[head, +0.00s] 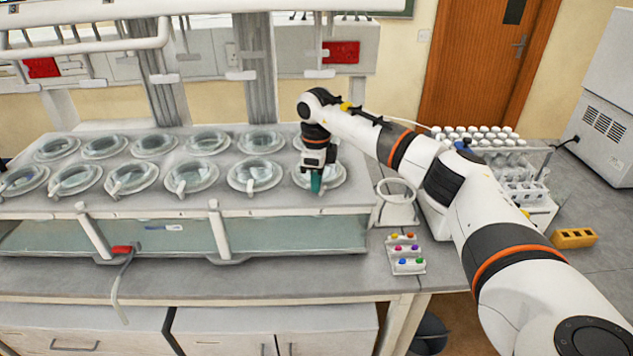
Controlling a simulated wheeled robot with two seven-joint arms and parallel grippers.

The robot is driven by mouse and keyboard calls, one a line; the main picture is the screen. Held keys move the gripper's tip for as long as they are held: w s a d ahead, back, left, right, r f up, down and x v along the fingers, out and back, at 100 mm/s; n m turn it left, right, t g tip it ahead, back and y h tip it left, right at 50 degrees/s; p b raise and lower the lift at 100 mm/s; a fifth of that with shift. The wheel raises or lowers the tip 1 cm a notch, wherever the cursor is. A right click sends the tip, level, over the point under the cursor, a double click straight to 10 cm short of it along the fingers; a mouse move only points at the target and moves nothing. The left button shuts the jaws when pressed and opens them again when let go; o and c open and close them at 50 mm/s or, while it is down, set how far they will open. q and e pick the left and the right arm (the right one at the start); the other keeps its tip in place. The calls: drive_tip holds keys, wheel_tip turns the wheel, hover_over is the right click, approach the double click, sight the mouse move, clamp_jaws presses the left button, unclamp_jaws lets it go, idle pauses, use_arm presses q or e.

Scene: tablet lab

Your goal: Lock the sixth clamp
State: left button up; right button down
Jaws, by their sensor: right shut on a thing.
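The dissolution tester (291,205) stands on the bench with two rows of round glass vessels in white rings. My right gripper (316,186) points down at the rightmost front vessel ring (338,178). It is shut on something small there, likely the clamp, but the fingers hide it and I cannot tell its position. The other front vessels, such as the one next to it (254,174), stand uncovered by my arm. My left gripper is not in view.
A white ring holder (397,203) stands right of the tester. A small tray with coloured caps (407,262) lies near the bench's front edge. A rack of white-capped vials (475,136) and glassware (523,183) are behind my right arm. A yellow block (574,238) is at the right.

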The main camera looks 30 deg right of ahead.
drive_tip(key=m, duration=0.3)
drive_tip(key=shift+w+d+m+b, duration=0.15)
drive_tip(key=shift+m+b, duration=0.15)
drive_tip(key=shift+b, duration=0.05)
drive_tip(key=m, duration=0.3)
drive_tip(key=shift+d+m, duration=0.15)
drive_tip(key=shift+m, duration=0.15)
drive_tip(key=m, duration=0.4)
drive_tip(key=shift+d+m, duration=0.2)
drive_tip(key=shift+m, duration=0.1)
drive_tip(key=shift+d+r+m, duration=0.1)
drive_tip(key=shift+d+m, duration=0.05)
drive_tip(key=shift+m, duration=1.55)
drive_tip(key=c, duration=1.5)
unclamp_jaws()
drive_tip(key=shift+o, duration=0.2)
drive_tip(key=shift+b, duration=0.3)
